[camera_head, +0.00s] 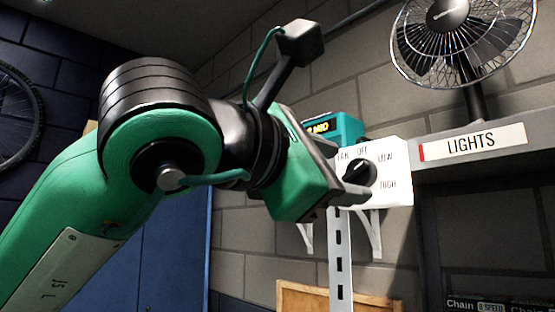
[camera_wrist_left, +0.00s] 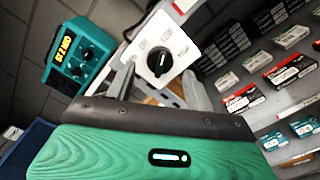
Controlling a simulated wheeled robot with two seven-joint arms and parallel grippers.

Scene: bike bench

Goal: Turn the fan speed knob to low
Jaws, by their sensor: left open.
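The fan speed knob (camera_head: 360,173) is a round black knob on a white panel (camera_head: 398,194) marked FAN, OFF, LOW and HIGH. Its pointer setting is too small to tell surely. In the left wrist view the knob (camera_wrist_left: 160,62) is fully visible, beyond the fingers. My left gripper (camera_head: 347,174) is open and empty at the panel's left side, its near fingertip overlapping the knob's lower left edge in the head view. I cannot tell whether they touch. The left gripper (camera_wrist_left: 158,88) also shows in the wrist view. My right gripper is not seen.
A teal device (camera_head: 338,128) with a lit display stands behind the panel. A caged fan (camera_head: 462,38) stands on the shelf labelled LIGHTS (camera_head: 472,144) at the right. Boxes (camera_wrist_left: 244,98) fill shelves at the right. A slotted metal upright (camera_head: 340,262) runs below the panel.

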